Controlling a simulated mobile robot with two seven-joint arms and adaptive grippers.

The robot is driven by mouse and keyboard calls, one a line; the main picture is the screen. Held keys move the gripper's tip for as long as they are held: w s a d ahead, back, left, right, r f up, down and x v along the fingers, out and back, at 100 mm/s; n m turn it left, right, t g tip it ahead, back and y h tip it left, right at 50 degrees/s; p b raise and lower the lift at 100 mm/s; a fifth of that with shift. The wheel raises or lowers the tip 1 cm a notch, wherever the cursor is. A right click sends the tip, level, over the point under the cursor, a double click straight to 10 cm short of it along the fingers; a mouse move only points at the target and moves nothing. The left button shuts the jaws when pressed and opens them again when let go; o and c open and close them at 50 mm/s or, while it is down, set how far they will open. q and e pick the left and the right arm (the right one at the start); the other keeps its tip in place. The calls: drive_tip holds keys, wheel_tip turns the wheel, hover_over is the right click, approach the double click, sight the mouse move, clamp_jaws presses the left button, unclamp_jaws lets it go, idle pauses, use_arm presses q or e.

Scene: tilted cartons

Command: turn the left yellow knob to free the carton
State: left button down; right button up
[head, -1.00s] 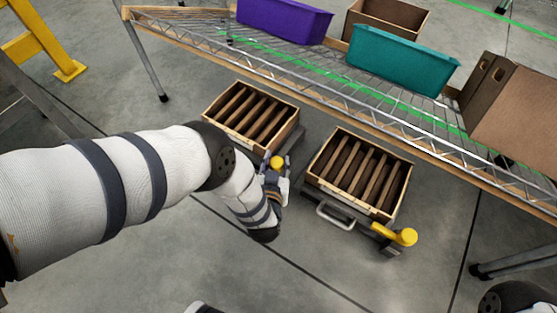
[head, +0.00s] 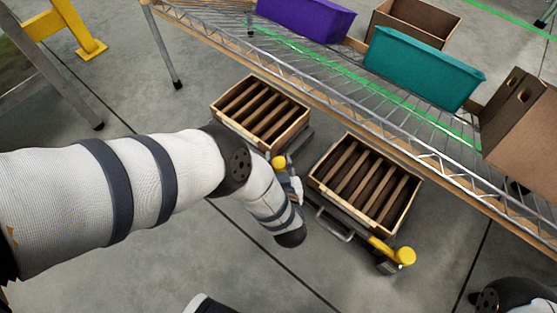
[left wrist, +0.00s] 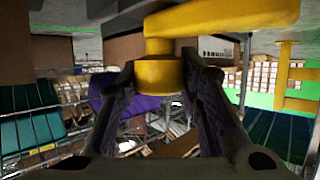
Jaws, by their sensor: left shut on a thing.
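The left yellow knob (head: 279,161) sits at the near right corner of the left carton (head: 233,131), a tan-walled box with brown slats, on a dark base. In the left wrist view the knob (left wrist: 160,75) is a yellow cylinder under a thick yellow bar that runs right. My left gripper (head: 284,172) is shut on this knob, its dark fingers (left wrist: 160,88) on either side. In the head view the fingers are small and partly hidden by my wrist. My right gripper is not in view.
A right carton (head: 399,226) with a grey handle (head: 333,225) and another yellow knob (head: 404,256) stands close to the right. A wire shelf (head: 330,88) with a purple bin (head: 305,18) and a teal bin (head: 420,68) stands behind. Open floor lies in front.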

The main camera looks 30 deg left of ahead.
use_arm(q)
drive_tip(key=shift+s+d+f, duration=0.1)
drive_tip(key=c, duration=1.4)
unclamp_jaws()
drive_tip(key=v, duration=1.2)
